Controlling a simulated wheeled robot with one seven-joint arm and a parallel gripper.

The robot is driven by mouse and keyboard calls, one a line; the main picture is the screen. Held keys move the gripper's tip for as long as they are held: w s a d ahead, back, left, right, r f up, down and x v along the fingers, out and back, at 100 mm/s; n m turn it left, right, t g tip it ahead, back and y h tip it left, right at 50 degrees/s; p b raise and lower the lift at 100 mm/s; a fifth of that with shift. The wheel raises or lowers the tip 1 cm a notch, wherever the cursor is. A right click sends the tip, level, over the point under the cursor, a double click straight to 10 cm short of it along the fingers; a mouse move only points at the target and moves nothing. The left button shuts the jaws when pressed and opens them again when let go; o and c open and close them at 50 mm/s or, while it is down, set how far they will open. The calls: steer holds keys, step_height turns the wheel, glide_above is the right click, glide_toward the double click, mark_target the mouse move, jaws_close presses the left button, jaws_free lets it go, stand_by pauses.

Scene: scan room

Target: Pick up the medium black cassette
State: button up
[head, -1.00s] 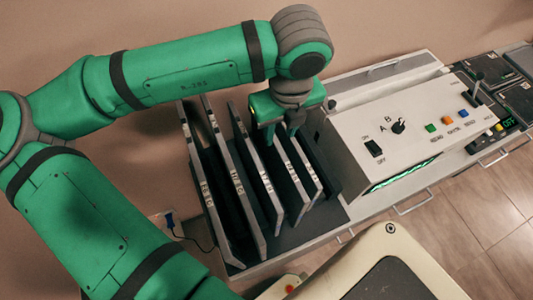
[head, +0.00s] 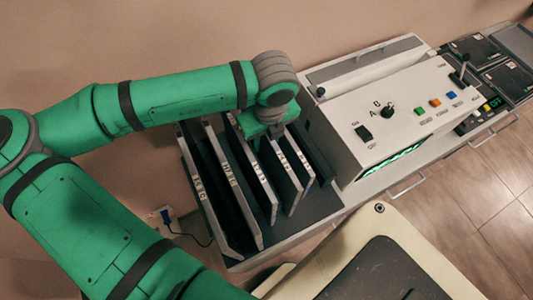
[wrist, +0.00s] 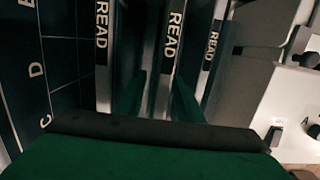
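Several dark cassettes with pale, lettered front edges stand upright side by side in a dark rack, with larger ones at left (head: 206,190) and smaller ones at right (head: 299,160). I cannot tell for certain which one is the medium cassette. My gripper (wrist: 160,97) is low over the right half of the rack. In the wrist view its two green fingers are apart, one on each side of the middle of three cassettes marked READ (wrist: 170,45). I see no clear contact with it. In the head view the fingertips are hidden among the cassettes.
A white control box (head: 400,105) with a switch, knob and coloured buttons stands close to the right of the rack. Neighbouring cassettes stand close on both sides of the fingers. A cream-rimmed surface (head: 340,255) is in front, and the wall is behind.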

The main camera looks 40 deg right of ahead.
steer(key=shift+c, duration=0.4)
jaws_close()
stand_by(1.0)
